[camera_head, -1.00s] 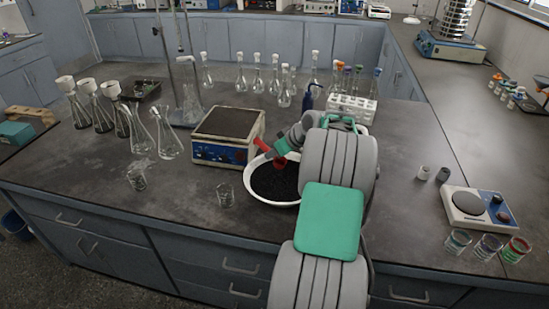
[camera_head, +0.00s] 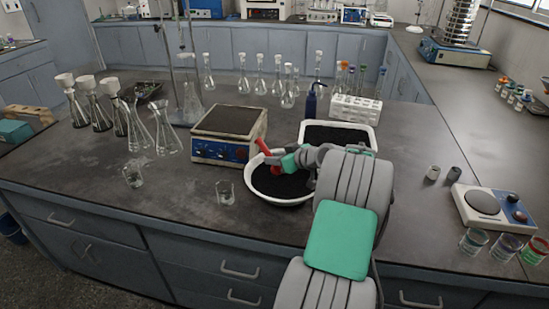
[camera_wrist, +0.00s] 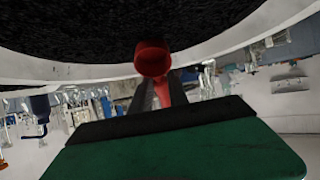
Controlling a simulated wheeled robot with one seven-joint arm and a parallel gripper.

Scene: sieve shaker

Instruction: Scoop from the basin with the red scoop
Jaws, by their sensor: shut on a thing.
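A round white basin (camera_head: 300,200) of dark granular material stands near the front edge of the bench. My gripper (camera_head: 275,160) is shut on the scoop, above the basin. I cannot tell whether the bowl holds anything or touches the material.
A white rectangular tray (camera_head: 374,137) of dark material stands behind the basin. A blue-fronted instrument (camera_head: 214,152) is left of it, with a glass beaker (camera_head: 226,193) in front. A white rack (camera_head: 356,108) and several flasks stand behind.

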